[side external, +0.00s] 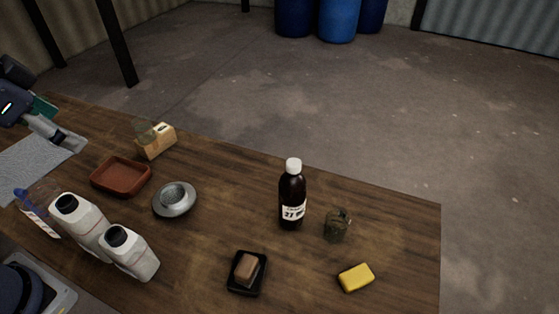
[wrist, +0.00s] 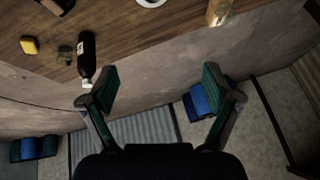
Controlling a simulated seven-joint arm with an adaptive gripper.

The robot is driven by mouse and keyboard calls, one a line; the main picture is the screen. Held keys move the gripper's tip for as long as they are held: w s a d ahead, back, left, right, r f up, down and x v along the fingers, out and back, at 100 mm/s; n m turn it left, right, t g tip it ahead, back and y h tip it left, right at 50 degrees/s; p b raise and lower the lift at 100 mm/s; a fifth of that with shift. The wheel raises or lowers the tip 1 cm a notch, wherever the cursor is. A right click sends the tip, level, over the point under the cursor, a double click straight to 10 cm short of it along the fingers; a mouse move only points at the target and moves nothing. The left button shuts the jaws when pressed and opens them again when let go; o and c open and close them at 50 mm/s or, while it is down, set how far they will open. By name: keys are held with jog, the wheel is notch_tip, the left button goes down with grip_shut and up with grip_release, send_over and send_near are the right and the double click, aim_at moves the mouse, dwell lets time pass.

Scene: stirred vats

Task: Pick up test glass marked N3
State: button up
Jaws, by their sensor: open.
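No N3 marking is readable in either view. A clear, faint glass-like shape (side external: 143,129) stands at a light wooden block (side external: 160,143) at the back left of the table; whether it is in or behind the block I cannot tell. The block also shows at the top right of the wrist view (wrist: 218,12). A small dark greenish glass-like vessel (side external: 336,228) stands right of the brown bottle; it also shows in the wrist view (wrist: 65,54). My gripper (side external: 74,141) is at the table's far left, left of the block; in the wrist view (wrist: 160,76) its fingers are apart and empty.
On the wooden table (side external: 400,230) stand a brown bottle (side external: 291,195), red-brown tray (side external: 121,178), metal bowl (side external: 175,199), two white bottles (side external: 80,222), black soap dish (side external: 247,273) and yellow sponge (side external: 356,277). Blue barrels (side external: 338,18) stand on the floor beyond. The table's right end is clear.

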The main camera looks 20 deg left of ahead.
jog(key=w+d+f+m+t, duration=0.1)
jog(key=w+d+f+m, duration=0.2)
jog(key=w+d+m, duration=0.6)
jog(key=w+d+f+m, duration=0.2)
jog(key=w+d+m, duration=0.3)
jog(key=w+m, duration=0.4)
jog(key=s+d+f+m+g+h, duration=0.1)
jog(key=d+f+m+h, duration=0.1)
jog(key=d+f+m, duration=0.8)
jog(key=s+d+f+m+h, duration=0.2)
jog(key=d+f+m, duration=0.5)
jog(key=d+m, duration=0.5)
send_near(341, 227)
jog(key=shift+s+a+f+n, duration=0.2)
jog(key=shift+s+f+n, duration=0.1)
jog(key=shift+n, duration=0.1)
jog(key=x, duration=0.5)
jog(key=shift+w+d, duration=0.2)
jog(key=shift+w, duration=0.35)
jog(key=c, duration=1.3)
jog(key=shift+o, duration=0.2)
